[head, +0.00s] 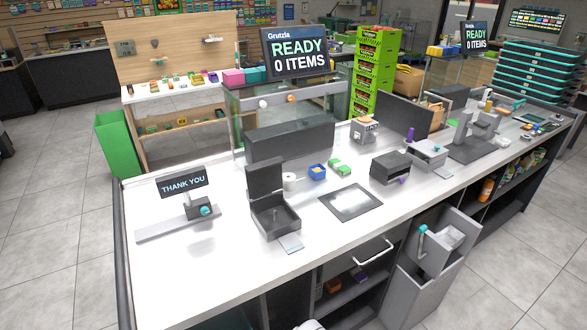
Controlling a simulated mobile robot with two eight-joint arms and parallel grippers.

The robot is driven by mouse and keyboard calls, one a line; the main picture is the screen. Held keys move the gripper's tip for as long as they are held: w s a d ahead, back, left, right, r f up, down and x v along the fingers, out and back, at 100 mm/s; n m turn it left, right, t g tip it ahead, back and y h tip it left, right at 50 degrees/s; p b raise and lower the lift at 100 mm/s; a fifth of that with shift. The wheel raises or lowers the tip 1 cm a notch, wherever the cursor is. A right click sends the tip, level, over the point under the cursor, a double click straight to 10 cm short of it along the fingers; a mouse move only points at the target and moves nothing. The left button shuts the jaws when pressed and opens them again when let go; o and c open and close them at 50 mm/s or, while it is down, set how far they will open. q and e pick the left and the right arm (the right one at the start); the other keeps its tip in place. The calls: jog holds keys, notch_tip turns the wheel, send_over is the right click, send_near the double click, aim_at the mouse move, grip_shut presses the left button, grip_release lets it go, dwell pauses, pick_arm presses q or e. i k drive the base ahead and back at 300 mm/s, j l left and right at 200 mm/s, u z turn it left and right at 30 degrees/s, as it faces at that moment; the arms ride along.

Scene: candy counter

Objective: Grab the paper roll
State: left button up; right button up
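A small white paper roll (289,181) stands on the white counter (190,265). It is just behind and to the right of a dark grey box-shaped device (272,212) whose lid is raised. A small blue box (317,172) is to the right of the roll. The device's lid is close to the roll's left side in the picture; I cannot tell if they touch. Neither of my grippers shows in the head view.
A "THANK YOU" display (184,183) stands on the left of the counter. A flat scanner plate (350,202) lies right of the device, with a dark boxy machine (390,167) beyond it. A glass case (240,125) stands behind.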

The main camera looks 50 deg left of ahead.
aim_at(289, 179)
jog(key=i+u, duration=0.25)
jog(key=u, duration=0.25)
jog(key=i+l+u, duration=0.1)
jog(key=i+u, duration=0.15)
jog(key=u, duration=0.25)
jog(key=i+l+u, duration=0.25)
jog(key=u, duration=0.25)
jog(key=i+l+u, duration=0.1)
jog(key=u, duration=0.35)
jog(key=i+l+u, duration=0.2)
jog(key=u, duration=0.25)
jog(key=i+l+u, duration=0.2)
jog(key=u, duration=0.25)
jog(key=i+l+u, duration=0.15)
jog(key=l+u, duration=0.15)
jog(key=i+l, duration=0.05)
jog(key=l, duration=0.05)
